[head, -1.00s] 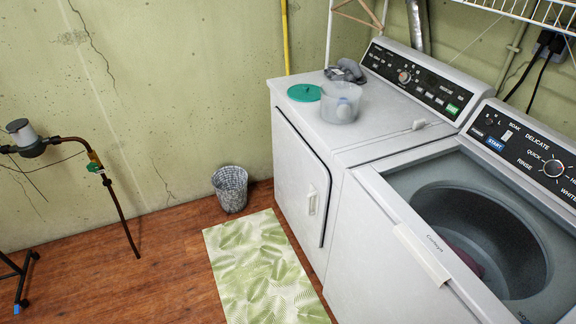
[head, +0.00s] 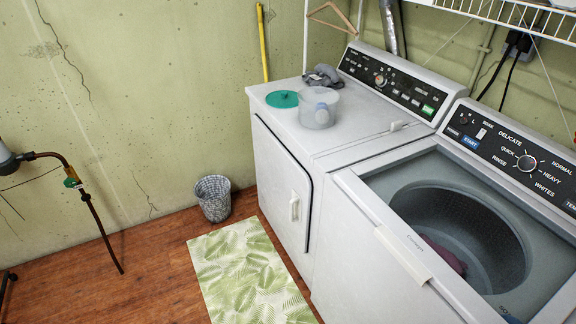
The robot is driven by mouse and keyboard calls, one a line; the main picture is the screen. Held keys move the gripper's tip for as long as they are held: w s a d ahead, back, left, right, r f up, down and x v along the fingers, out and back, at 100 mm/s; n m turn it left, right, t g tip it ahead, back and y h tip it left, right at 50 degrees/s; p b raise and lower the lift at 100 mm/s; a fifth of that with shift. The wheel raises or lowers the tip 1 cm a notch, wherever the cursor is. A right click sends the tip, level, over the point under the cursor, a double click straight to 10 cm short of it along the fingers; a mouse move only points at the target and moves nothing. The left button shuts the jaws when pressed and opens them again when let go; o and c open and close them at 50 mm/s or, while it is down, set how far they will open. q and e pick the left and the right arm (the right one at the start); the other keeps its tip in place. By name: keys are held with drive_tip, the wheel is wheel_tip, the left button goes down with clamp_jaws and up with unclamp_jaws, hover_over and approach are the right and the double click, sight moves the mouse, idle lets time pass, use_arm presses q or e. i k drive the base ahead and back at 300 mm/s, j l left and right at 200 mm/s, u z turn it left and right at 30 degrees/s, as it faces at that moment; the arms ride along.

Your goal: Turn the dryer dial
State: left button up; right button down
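The dryer (head: 281,182) is the white front-door machine at the back, with its door shut. Its dial (head: 380,80) is a small round knob with a reddish centre on the black control panel (head: 395,92) at the top rear. The panel also has a green start button (head: 428,109). The exact angle of the dial is too small to tell. Neither of my grippers is in view.
A clear tub (head: 319,108), a teal lid (head: 284,99) and a grey cloth (head: 323,77) lie on the dryer top. The open washer (head: 350,190) stands at right.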

sight(382, 81)
drive_tip(key=z, duration=1)
drive_tip(key=i+j+z, duration=0.2)
drive_tip(key=j+z, duration=0.3)
drive_tip(key=i+j+z, duration=0.15)
drive_tip(key=j+z, duration=1.35)
drive_tip(key=k+j, duration=0.05)
